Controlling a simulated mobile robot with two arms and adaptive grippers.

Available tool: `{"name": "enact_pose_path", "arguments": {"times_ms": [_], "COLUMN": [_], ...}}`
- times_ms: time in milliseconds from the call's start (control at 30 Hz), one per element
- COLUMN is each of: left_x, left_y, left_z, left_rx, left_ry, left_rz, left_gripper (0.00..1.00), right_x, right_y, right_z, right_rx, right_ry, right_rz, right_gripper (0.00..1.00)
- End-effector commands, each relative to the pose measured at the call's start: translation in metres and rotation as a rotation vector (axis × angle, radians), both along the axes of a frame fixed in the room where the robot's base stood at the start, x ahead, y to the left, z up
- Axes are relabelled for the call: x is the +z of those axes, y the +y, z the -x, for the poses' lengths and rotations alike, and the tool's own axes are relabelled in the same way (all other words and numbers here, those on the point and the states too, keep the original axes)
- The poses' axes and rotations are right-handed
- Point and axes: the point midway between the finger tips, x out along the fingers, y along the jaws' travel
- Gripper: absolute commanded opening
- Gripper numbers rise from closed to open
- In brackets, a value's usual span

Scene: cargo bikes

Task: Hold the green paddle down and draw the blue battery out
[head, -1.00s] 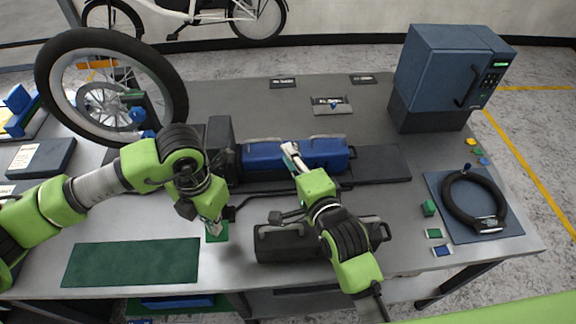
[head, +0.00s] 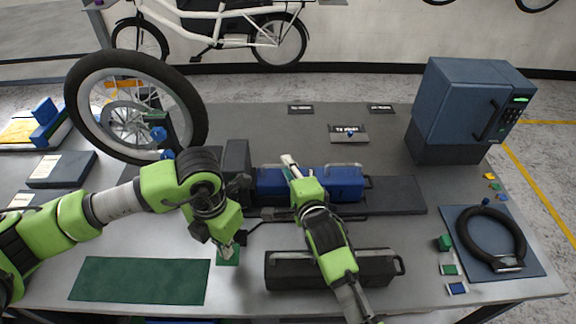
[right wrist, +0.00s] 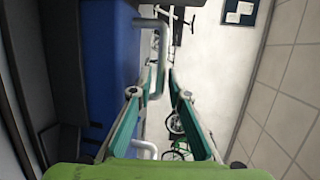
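The blue battery (head: 340,184) lies in its dark dock at the middle of the table, a pale handle along its top. The green paddle (head: 229,259) is on the table front-left of the dock, partly hidden by my left gripper (head: 227,249). The left gripper points down at the paddle with its fingertips close together; contact is hard to see. My right gripper (head: 290,162) is over the battery. In the right wrist view its teal fingers (right wrist: 158,92) are apart, with the battery's handle (right wrist: 157,68) showing between them and the blue battery body (right wrist: 110,65) at the left.
A black battery-like pack (head: 375,268) lies in front of the dock, beneath my right arm. A wheel (head: 137,105) stands at the left. A dark blue cabinet (head: 468,105) and a mat with a black ring lock (head: 490,236) are at the right. A green mat (head: 140,281) lies front left.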

Motion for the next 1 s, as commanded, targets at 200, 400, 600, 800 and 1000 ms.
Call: {"name": "enact_pose_path", "arguments": {"times_ms": [200, 400, 600, 800, 1000], "left_x": [0.0, 0.0, 0.0, 0.0, 0.0], "left_y": [0.0, 0.0, 0.0, 0.0, 0.0], "left_z": [0.0, 0.0, 0.0, 0.0, 0.0], "left_rx": [0.0, 0.0, 0.0, 0.0, 0.0], "left_ry": [-0.001, -0.001, -0.001, -0.001, -0.001], "left_rz": [0.001, 0.001, 0.001, 0.001, 0.001], "left_gripper": [0.0, 0.0, 0.0, 0.0, 0.0], "right_x": [-0.002, -0.002, -0.002, -0.002, -0.002], "right_y": [0.002, 0.002, 0.002, 0.0, -0.01], "right_z": [-0.008, -0.008, -0.008, -0.008, -0.009], "right_rx": [0.0, 0.0, 0.0, 0.0, -0.002], "right_ry": [0.0, 0.0, 0.0, -0.001, -0.003], "right_rz": [0.001, 0.001, 0.001, 0.003, 0.007], "right_gripper": [0.17, 0.17, 0.0, 0.0, 0.0]}}
